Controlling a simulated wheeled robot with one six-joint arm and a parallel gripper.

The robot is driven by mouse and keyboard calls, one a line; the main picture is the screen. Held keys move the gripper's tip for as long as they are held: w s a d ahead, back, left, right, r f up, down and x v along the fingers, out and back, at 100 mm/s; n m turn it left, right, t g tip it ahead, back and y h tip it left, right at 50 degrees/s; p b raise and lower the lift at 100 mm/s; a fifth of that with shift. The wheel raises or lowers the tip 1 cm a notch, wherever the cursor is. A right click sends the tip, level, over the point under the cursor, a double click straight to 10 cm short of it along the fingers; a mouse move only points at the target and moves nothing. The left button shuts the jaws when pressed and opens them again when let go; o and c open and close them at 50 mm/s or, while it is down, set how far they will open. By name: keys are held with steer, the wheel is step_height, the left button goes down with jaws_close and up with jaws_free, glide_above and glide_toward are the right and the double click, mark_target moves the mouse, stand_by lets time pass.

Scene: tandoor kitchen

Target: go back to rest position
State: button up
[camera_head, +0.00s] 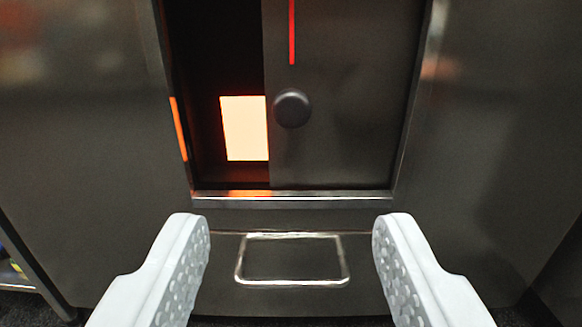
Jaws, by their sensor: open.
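My gripper (291,232) is open and empty, with its two white fingers wide apart at the bottom of the head camera view. The fingers show dimpled inner pads. They appear in front of the dark metal oven front (80,170), and nothing is between them but the view of that front. I cannot tell how far the fingertips are from it.
A dark sliding door (345,130) with a round black knob (292,108) covers the right part of the oven opening. A bright glow (245,128) shows through the uncovered left part. A metal loop handle (292,284) is below. Dark floor shows at the bottom.

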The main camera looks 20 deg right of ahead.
steer(key=d+r+y, duration=0.2)
steer(key=r, duration=1.4)
steer(key=d+r+y, duration=0.2)
steer(key=r, duration=1.4)
steer(key=s+d+r+n+y, duration=0.1)
steer(key=s+d+r, duration=0.1)
steer(key=s+r, duration=0.5)
steer(key=s+d+r+y, duration=0.1)
steer(key=s+d+r, duration=0.15)
steer(key=r, duration=0.75)
steer(key=s+d+r+n, duration=0.1)
steer(key=s+r, duration=0.3)
steer(key=s, duration=0.5)
steer(key=s+d+r, duration=0.3)
steer(key=s+r, duration=0.2)
steer(key=s, duration=0.5)
steer(key=s+d+r+n, duration=0.1)
steer(key=s+r, duration=0.4)
steer(key=s, duration=0.5)
steer(key=shift+s+d+r+n, duration=0.15)
steer(key=shift+d+n, duration=0.15)
steer(key=shift+d, duration=0.35)
